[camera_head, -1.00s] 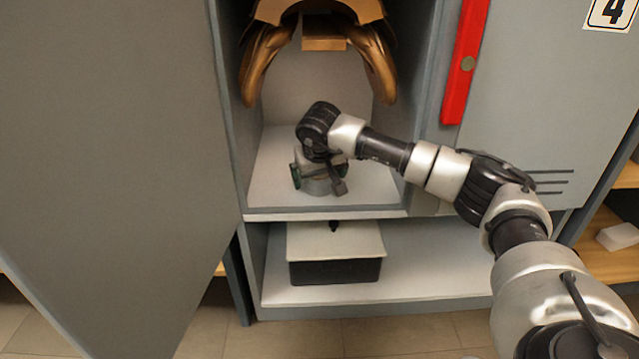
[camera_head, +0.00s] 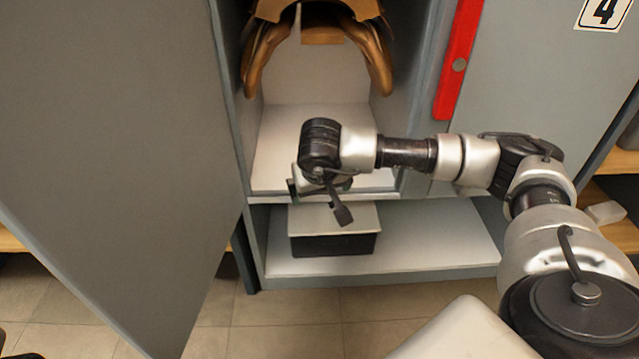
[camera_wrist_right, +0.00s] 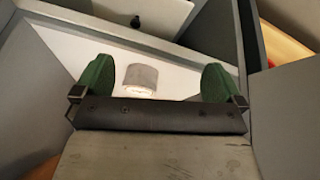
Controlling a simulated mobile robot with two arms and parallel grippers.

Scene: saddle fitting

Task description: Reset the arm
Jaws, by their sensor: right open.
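My right arm comes in from the right in the head view. Its gripper (camera_head: 322,183) hangs in front of the open locker, at the front edge of the middle shelf (camera_head: 285,150). In the right wrist view the gripper (camera_wrist_right: 158,82) is open, with its two green fingertips wide apart. A small grey cylinder with a pale end (camera_wrist_right: 141,77) shows between the fingertips, over a white surface; the gap to it cannot be judged. My left gripper is not in view.
A brown saddle (camera_head: 370,55) hangs in the locker's upper part. A dark box with a pale lid (camera_head: 335,245) stands on the lower shelf (camera_head: 430,245). The open grey door (camera_head: 110,150) fills the left. A red bar (camera_head: 458,65) runs along the locker's right side.

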